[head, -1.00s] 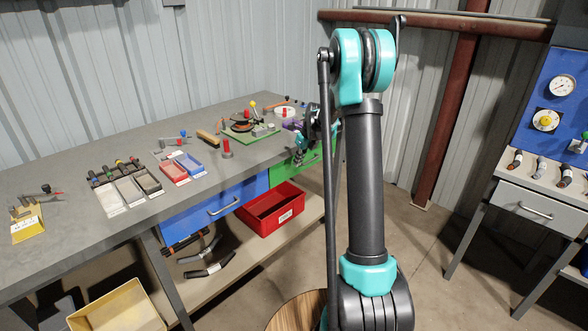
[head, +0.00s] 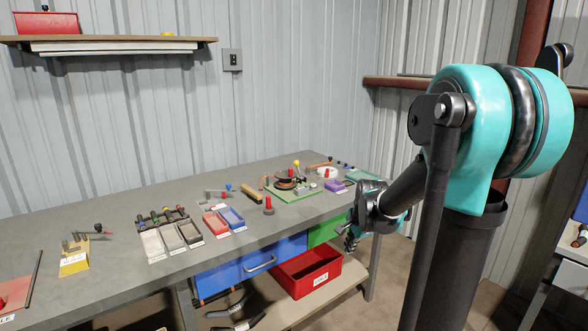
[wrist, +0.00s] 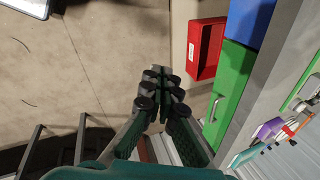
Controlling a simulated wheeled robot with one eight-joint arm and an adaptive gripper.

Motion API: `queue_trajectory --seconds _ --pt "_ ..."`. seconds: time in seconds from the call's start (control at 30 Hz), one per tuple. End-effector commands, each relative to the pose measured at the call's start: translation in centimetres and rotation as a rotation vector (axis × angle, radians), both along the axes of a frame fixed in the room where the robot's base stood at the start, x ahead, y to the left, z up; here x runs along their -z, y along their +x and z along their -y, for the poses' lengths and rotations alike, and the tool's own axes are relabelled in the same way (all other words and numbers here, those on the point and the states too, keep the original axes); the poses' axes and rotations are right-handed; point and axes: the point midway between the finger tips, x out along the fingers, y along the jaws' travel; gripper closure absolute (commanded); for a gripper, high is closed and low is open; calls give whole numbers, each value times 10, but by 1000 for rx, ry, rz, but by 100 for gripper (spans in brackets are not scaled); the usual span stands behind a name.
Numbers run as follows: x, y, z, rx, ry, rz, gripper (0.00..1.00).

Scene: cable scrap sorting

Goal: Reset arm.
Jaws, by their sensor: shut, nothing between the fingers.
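My gripper (head: 350,238) hangs in the air at the front right of the workbench (head: 130,217), beside the green drawer (head: 325,231). In the wrist view my gripper (wrist: 161,82) points down over the bare floor, its fingers together with nothing between them. The green drawer (wrist: 226,95) and the bench edge lie to its right there. My arm's upper links fill the right side of the head view.
A red bin (head: 307,272) sits on the shelf under the bench, near my gripper; it also shows in the wrist view (wrist: 206,49). Small trays (head: 222,220) and a green board (head: 293,192) with parts stand on the bench. The floor below my gripper is open.

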Motion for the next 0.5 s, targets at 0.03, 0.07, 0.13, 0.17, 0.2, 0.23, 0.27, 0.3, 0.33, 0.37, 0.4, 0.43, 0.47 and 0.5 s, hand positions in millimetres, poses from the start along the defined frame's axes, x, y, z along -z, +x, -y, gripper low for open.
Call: queue_trajectory --seconds 0.03,0.07,0.13,0.17,0.2,0.23,0.27,0.3,0.33,0.37,0.4,0.43,0.47,0.5 --pt "2 -20 0 -87 -38 12 100" --pt "3 -31 0 -142 -63 19 100" --pt "7 -55 0 -271 -122 35 100" --pt "9 -65 1 -327 -148 41 100" --pt "12 -79 1 -402 -180 50 100" --pt "15 -89 1 -458 -205 56 100" --pt "17 -99 1 -514 -230 61 100" --pt "21 -113 2 -589 -266 69 100" --pt "24 -123 2 -644 -290 72 100" --pt "27 -132 3 -698 -315 77 100" --pt "32 -145 3 -768 -346 82 100" --pt "35 -154 4 -817 -368 85 100" --pt "38 -162 5 -865 -390 87 100" --pt "42 -171 5 -923 -416 90 100"
